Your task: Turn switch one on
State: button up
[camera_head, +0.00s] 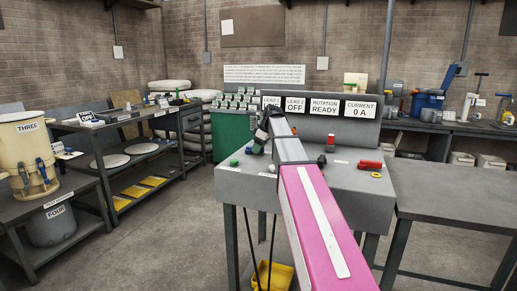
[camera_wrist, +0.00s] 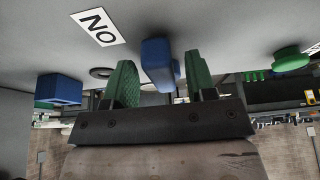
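In the wrist view a blue switch lever (camera_wrist: 157,62) sticks out from the grey console face, between the two green fingers of my gripper (camera_wrist: 161,84). The fingers are apart, with a gap at the right side of the lever; whether the left finger touches it I cannot tell. A white ON label (camera_wrist: 98,27), upside down in this view, lies beside the lever. A second blue block (camera_wrist: 59,90) sits further left. In the head view my gripper (camera_head: 260,138) is over the left part of the console (camera_head: 345,190), and the lever is hidden there.
A green button (camera_wrist: 291,58) is at the right in the wrist view. The console also bears a red knob (camera_head: 331,140), a red block (camera_head: 370,164) and a yellow ring (camera_head: 376,175). Display panels behind read LEAD 2 OFF (camera_head: 295,105), ROTATION READY (camera_head: 324,107) and CURRENT 0 A (camera_head: 360,109).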

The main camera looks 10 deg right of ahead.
jog(key=v, duration=1)
jog(key=shift+r, duration=0.4)
jog(key=shift+d, duration=0.1)
